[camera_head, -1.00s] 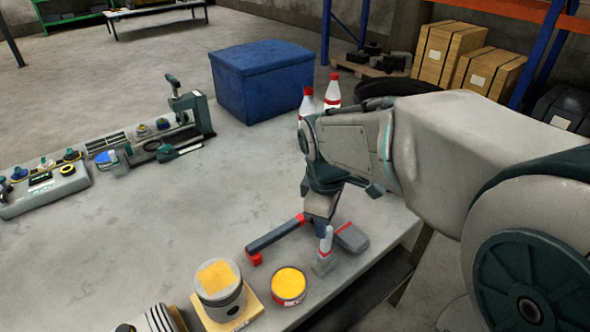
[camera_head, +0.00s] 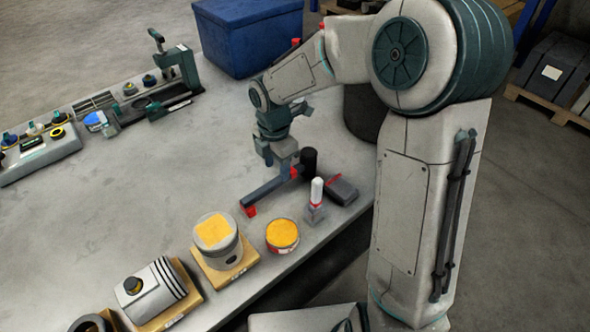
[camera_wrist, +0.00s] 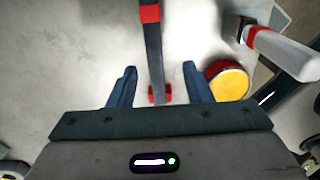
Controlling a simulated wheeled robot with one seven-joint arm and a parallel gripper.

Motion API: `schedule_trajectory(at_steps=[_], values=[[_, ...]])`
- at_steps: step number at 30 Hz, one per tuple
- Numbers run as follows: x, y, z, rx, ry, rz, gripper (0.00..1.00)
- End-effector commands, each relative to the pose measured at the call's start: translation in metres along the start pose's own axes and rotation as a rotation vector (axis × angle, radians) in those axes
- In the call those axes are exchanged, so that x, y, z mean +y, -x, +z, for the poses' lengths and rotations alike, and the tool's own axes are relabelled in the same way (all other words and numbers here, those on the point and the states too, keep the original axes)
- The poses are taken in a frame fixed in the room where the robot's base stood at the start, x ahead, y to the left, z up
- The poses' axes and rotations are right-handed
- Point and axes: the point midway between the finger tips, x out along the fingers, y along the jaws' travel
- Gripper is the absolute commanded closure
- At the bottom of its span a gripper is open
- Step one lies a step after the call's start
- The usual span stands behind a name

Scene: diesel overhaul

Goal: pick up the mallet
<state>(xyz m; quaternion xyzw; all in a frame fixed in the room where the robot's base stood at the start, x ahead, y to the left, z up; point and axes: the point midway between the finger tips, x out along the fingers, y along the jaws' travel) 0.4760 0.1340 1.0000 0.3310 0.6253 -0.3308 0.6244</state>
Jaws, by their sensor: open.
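The mallet lies on the grey bench, with a dark handle (camera_head: 268,190) carrying red at its end and near its head. A black cylinder, apparently its head (camera_head: 308,161), shows just right of my gripper. My gripper (camera_head: 285,165) is open and points down over the head end of the handle. In the wrist view the handle (camera_wrist: 154,55) runs between the fingertips of my open gripper (camera_wrist: 159,68). The head is outside that view. I cannot tell whether the fingertips reach down beside the handle; no contact shows.
A white-handled tool (camera_head: 316,197) and a dark grey block (camera_head: 342,191) sit close to the right. A yellow-topped tin (camera_head: 282,235) and a piston (camera_head: 217,242) on a wooden board stand nearer. A blue box (camera_head: 248,38) is behind. The bench's left middle is clear.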

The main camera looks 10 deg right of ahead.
Motion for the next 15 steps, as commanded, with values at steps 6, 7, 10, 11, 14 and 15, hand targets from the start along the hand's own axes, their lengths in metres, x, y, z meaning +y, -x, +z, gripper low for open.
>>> schedule_trajectory(at_steps=[6,7,10,11,14,15], values=[[0.000,-0.022,0.000,0.000,-0.001,0.000,0.55],[0.000,-0.024,0.000,0.000,-0.001,0.000,0.55],[0.002,-0.030,0.001,0.000,-0.001,-0.002,0.55],[0.003,-0.034,0.001,0.001,-0.001,-0.003,0.55],[0.006,-0.047,0.003,0.001,0.000,-0.004,0.55],[0.007,-0.052,0.004,0.001,0.000,-0.003,0.55]])
